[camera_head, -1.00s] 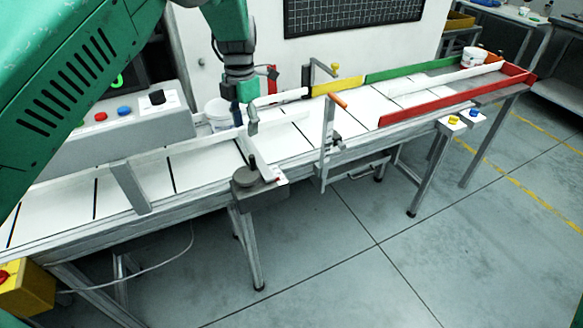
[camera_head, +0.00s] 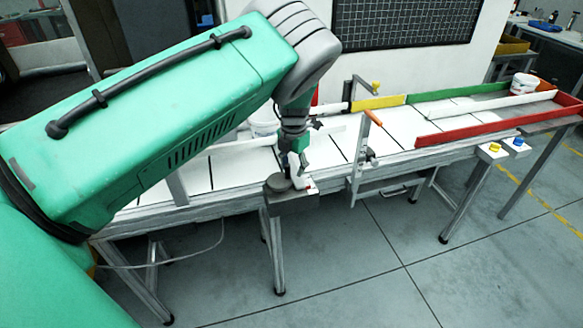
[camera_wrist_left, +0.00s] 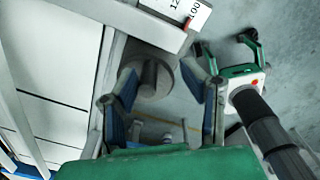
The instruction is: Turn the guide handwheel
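The guide handwheel is a dark grey disc (camera_head: 277,183) with a raised handle, on a bracket at the conveyor's front edge. In the left wrist view the handwheel (camera_wrist_left: 152,80) lies between the fingers of my left gripper (camera_wrist_left: 158,72). The fingers are spread, one on each side; I cannot tell whether they touch it. In the head view my left gripper (camera_head: 298,170) points down beside the handwheel and partly covers it. My right gripper (camera_wrist_left: 228,48) shows at the right of the left wrist view, fingers apart and empty. It is outside the head view.
A white scale plate with numbers (camera_wrist_left: 178,12) lies beside the handwheel. The floor in front is clear.

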